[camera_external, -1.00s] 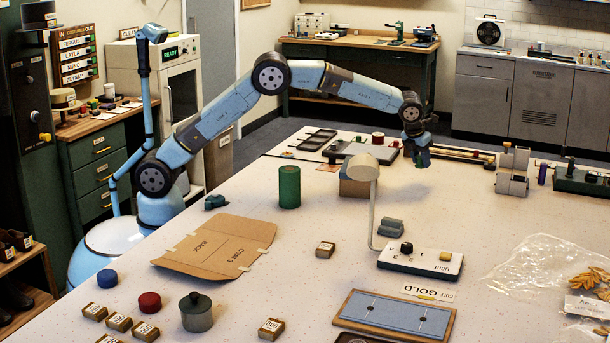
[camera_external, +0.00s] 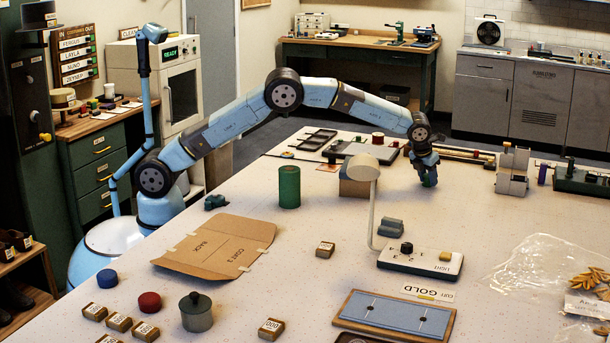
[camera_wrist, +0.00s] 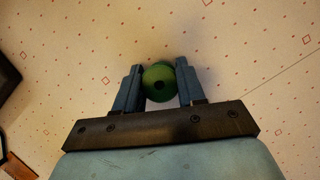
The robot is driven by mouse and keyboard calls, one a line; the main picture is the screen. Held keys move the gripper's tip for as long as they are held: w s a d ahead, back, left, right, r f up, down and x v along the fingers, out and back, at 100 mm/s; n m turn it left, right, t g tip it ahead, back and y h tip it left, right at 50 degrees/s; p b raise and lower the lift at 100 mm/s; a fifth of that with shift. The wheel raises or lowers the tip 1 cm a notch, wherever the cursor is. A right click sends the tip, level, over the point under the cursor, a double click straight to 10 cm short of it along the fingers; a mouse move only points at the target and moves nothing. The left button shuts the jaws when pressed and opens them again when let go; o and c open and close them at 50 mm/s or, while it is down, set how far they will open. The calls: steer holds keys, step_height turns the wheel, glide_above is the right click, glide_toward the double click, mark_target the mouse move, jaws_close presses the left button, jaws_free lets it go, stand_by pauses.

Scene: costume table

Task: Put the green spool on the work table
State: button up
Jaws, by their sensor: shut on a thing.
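The green spool (camera_wrist: 158,84) sits between the two fingers of my gripper (camera_wrist: 160,88) in the wrist view, and the fingers are shut on it. In the external view my gripper (camera_external: 428,172) points down over the far part of the white work table (camera_external: 330,225), and the green spool (camera_external: 429,181) shows at its fingertips. The spool is at or just above the table top; I cannot tell whether it touches. Part of the spool is hidden by the fingers.
A lamp with a round head (camera_external: 362,168) and a cardboard box (camera_external: 352,188) stand left of my gripper. A grey device (camera_external: 512,172) stands to the right. A larger green cylinder (camera_external: 289,187) stands farther left. The table around the spool is clear.

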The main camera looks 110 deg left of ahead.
steer(key=o, duration=1.1)
steer(key=v, duration=1.2)
steer(key=shift+d+r, duration=0.1)
